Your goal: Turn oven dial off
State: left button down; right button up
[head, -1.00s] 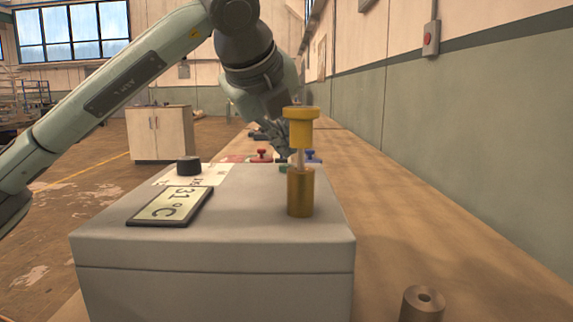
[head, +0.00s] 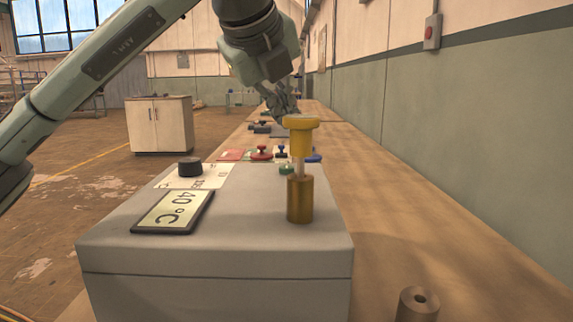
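The oven is a grey box (head: 215,259) in the front middle of the head view. Its black dial (head: 190,166) stands on a white marked plate at the top's far left. A tilted display (head: 172,211) on the lid reads 40 °C. My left arm comes in from the left, and my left gripper (head: 284,104) hangs beyond the box, to the right of the dial and clear of it. It is small, dark and partly behind a yellow knob, so its finger opening is unclear. My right gripper is out of view.
A yellow-capped part (head: 301,140) stands upright in a brass cylinder (head: 300,199) at the lid's right. Red (head: 262,152), green and blue knobs sit behind. A metal cylinder (head: 418,303) is at the front right. The wooden bench (head: 430,210) is clear toward the wall.

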aim_at(189, 167)
jog(key=k+j, duration=0.25)
jog(key=k, duration=0.2)
jog(key=k+j, duration=0.2)
jog(key=k, duration=0.3)
jog(key=k+j, duration=0.25)
jog(key=k, duration=0.2)
